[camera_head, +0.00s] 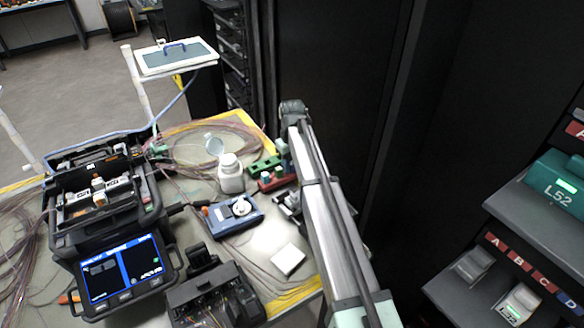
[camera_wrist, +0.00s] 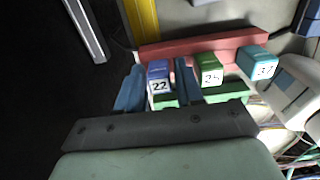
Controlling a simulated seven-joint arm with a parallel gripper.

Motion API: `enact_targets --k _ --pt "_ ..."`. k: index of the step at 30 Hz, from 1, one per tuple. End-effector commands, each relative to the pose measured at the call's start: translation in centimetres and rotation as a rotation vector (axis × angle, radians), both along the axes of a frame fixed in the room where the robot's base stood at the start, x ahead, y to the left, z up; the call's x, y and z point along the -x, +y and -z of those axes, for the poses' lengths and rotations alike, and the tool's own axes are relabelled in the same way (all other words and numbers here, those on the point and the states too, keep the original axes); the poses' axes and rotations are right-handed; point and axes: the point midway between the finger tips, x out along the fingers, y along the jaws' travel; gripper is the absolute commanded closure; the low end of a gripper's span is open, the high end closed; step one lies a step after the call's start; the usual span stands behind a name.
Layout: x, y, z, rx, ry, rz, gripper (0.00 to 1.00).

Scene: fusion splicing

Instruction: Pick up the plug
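A blue plug marked 22 (camera_wrist: 160,86) stands in the rack area in the wrist view. A green plug marked 25 (camera_wrist: 210,76) and a teal plug marked 37 (camera_wrist: 258,64) are to its right. My gripper (camera_wrist: 159,72) has one blue finger on each side of the plug marked 22. The fingers look apart and beside the plug, with no clear grip on it. The right finger stands between the plugs marked 22 and 25. In the head view my arm partly hides the gripper and the plugs.
A red rack bar (camera_wrist: 190,46) runs behind the plugs; the red rack (camera_head: 279,182) also shows in the head view, near a green block (camera_head: 264,165). A white bottle (camera_head: 231,174), a blue device (camera_head: 234,216) and a splicer (camera_head: 122,270) stand to the left. A dark cabinet rises behind.

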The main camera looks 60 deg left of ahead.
Motion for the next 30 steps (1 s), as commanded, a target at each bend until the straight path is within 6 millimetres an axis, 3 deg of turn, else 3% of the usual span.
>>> enact_targets --k 10,20,30 --pt "0.0 0.0 0.0 0.000 0.000 0.000 0.95" --pt "0.0 0.0 -0.8 -0.001 0.000 0.000 0.95" --pt "0.0 0.1 -6.2 -0.001 0.000 0.001 0.95"
